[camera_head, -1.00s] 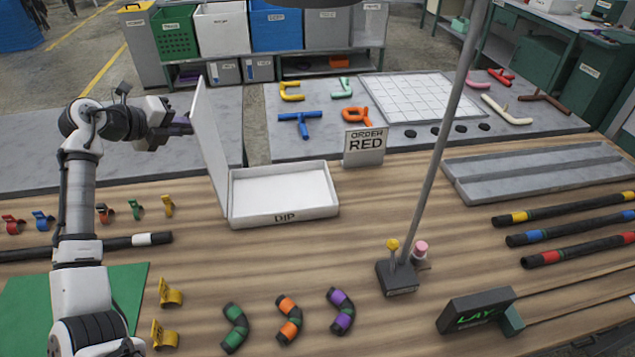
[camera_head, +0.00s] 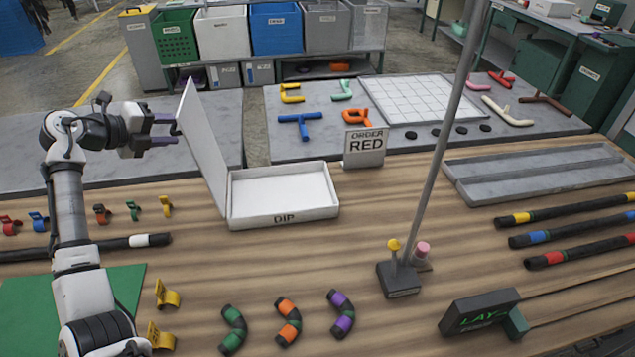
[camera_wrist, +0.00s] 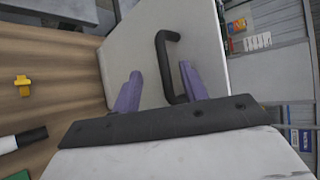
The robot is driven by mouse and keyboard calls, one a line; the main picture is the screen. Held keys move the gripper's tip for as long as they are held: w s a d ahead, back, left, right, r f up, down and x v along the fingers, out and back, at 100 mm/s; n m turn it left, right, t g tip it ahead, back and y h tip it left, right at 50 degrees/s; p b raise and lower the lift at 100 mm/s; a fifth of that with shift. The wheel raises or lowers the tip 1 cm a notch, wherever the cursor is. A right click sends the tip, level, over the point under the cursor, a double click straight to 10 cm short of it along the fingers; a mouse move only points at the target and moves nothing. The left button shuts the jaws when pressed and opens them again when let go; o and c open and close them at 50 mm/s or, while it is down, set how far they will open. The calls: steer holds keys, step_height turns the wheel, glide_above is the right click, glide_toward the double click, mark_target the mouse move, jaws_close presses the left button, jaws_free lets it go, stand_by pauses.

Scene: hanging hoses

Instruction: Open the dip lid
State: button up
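The white dip box (camera_head: 283,213) stands on the wooden bench, with its tray open and empty. Its white lid (camera_head: 203,150) stands up from the box's left side, leaning outward to the left. The lid's black handle (camera_wrist: 165,62) shows on its outer face in the wrist view. My gripper (camera_head: 174,130) is left of the lid at its upper part. Its purple fingers (camera_wrist: 160,82) are spread apart, with the handle in the gap between them and nearer the right finger. I see a gap beside the handle; whether the right finger touches it I cannot tell.
An "ORDER RED" sign (camera_head: 364,148) stands right of the box. A post on a dark base (camera_head: 398,279) rises from the bench. Coloured clips (camera_head: 102,213) and a black hose (camera_head: 120,243) lie left of the box. Short hose pieces (camera_head: 288,321) lie in front.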

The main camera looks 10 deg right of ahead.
steer(key=o, duration=0.6)
steer(key=b+v, duration=0.1)
steer(key=v, duration=0.6)
stand_by(0.7)
